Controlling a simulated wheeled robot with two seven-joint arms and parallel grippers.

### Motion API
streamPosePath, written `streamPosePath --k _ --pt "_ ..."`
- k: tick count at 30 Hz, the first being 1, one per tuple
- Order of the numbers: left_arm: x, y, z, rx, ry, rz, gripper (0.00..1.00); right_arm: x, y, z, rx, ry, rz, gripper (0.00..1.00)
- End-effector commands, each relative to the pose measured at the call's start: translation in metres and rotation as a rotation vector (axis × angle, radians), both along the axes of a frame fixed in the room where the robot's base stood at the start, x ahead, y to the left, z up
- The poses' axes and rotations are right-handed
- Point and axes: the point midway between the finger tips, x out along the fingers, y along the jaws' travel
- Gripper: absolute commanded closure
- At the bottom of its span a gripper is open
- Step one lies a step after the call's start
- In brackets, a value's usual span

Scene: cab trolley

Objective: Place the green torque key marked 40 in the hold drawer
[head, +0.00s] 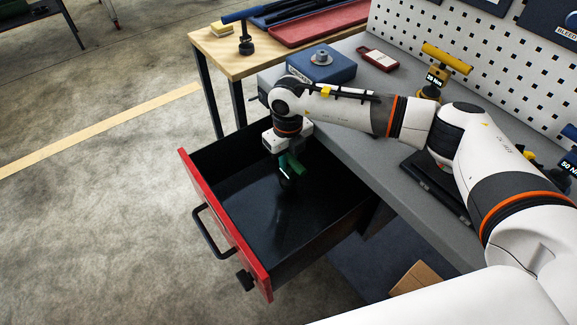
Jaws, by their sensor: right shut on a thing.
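The hold drawer (226,228) is pulled open, with a red front, a black handle and a dark, empty-looking inside. My right gripper (288,163) points down over the drawer's opening and is shut on the green torque key (293,164). The key is partly hidden by the gripper, and no 40 mark can be read on it. Its dark lower end hangs within the drawer's outline; I cannot tell whether it touches the floor. My left gripper is not in view.
A grey bench top (370,150) lies right of the drawer. On it are a blue box (322,68), a yellow key (446,59) in a stand and a red tag (378,59). A blue-handled key (245,38) stands on the wooden table (222,55). Floor left of the drawer is clear.

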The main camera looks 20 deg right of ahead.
Motion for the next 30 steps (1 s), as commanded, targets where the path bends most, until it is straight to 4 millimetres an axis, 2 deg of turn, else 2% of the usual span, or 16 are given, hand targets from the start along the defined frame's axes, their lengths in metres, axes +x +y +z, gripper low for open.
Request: streamPosePath --k 6,18,19,22,30 --pt "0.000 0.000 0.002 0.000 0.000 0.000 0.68 0.000 0.000 -0.029 0.001 0.001 0.001 1.00" --pt "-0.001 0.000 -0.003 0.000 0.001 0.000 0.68 0.000 0.000 -0.036 0.000 -0.001 0.002 1.00" --pt "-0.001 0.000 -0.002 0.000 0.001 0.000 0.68 0.000 0.000 -0.035 0.000 0.000 0.002 0.74" --pt "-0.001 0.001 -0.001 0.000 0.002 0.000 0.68 0.000 0.000 -0.035 0.000 0.001 0.002 0.57" --pt "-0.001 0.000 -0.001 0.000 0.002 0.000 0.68 0.000 0.000 -0.034 0.000 0.001 0.001 0.57"
